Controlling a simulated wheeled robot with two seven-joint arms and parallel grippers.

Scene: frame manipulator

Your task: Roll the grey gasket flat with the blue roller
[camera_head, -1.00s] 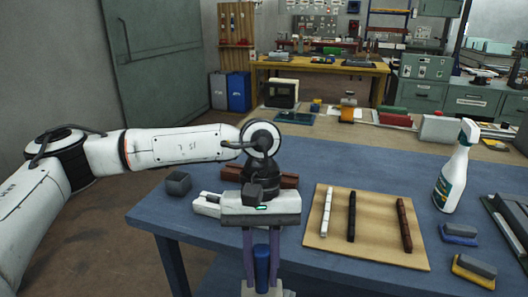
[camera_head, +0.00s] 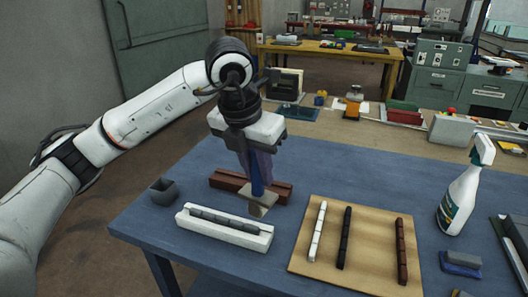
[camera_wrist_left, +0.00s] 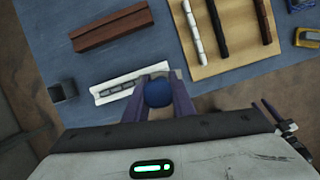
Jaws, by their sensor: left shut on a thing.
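My left gripper (camera_head: 257,168) points down and is shut on the blue handle (camera_head: 257,182) of the roller, whose pale head (camera_head: 262,204) is just behind the right part of a white frame (camera_head: 252,243). The grey gasket (camera_head: 222,219) lies in segments along the channel of this frame. The head's height above the table is hard to tell. In the left wrist view, the handle's round blue end (camera_wrist_left: 158,92) is between the fingers, beside the white frame (camera_wrist_left: 98,98) with the grey gasket (camera_wrist_left: 120,87). My right gripper is not in view.
A brown frame (camera_head: 278,192) lies behind the roller. A wooden board (camera_head: 370,255) with white, black and brown strips lies to the right. A small grey box (camera_head: 164,191) sits left; a spray bottle (camera_head: 460,200) and blue-and-grey block (camera_head: 460,262) stand right.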

